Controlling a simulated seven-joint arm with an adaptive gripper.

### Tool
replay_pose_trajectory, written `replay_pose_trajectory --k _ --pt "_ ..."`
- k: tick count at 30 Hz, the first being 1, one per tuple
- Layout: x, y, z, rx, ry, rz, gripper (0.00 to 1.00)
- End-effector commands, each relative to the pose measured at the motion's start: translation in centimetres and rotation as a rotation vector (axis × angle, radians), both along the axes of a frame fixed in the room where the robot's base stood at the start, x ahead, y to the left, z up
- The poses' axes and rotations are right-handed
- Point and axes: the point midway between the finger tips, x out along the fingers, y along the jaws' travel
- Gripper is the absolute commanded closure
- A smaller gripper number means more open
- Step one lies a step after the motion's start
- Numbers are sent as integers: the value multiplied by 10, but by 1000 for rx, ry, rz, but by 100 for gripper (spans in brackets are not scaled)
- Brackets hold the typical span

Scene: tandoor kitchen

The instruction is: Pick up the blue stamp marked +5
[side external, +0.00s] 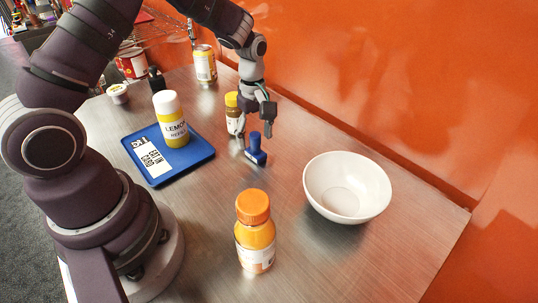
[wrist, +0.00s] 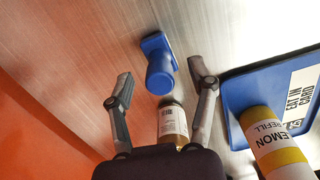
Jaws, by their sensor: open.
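The blue stamp (side external: 255,157) stands on the steel table, handle up, between the blue tray and the white bowl. In the wrist view the stamp (wrist: 159,68) lies ahead of and between the finger lines, with its round handle toward me. No +5 mark can be read on it. My gripper (side external: 255,118) is pointed down above and just behind the stamp. In the wrist view my gripper (wrist: 160,83) has its two fingers spread wide, with nothing held between them.
A yellow-capped jar (side external: 231,101) stands close behind my gripper. A blue tray (side external: 198,157) holds a lemon refill bottle (side external: 171,112) and a white card. A white bowl (side external: 325,198) is at right; an orange bottle (side external: 255,235) is in front. An orange wall borders the table.

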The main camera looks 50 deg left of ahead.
Motion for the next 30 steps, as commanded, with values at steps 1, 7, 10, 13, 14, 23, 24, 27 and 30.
replay_pose_trajectory --k 1,7,10,13,14,23,24,27,30 --pt "0 0 -1 0 0 0 43" --pt "0 0 0 0 -1 -1 51" --pt "0 0 0 0 -1 -1 64" --pt "0 0 0 0 -1 -1 77" --pt "0 0 0 0 -1 -1 81" --pt "0 0 0 0 -1 -1 100" --pt "0 0 0 0 -1 -1 100" --pt "0 0 3 0 -2 -1 100" --pt "1 0 21 0 -6 -1 100"
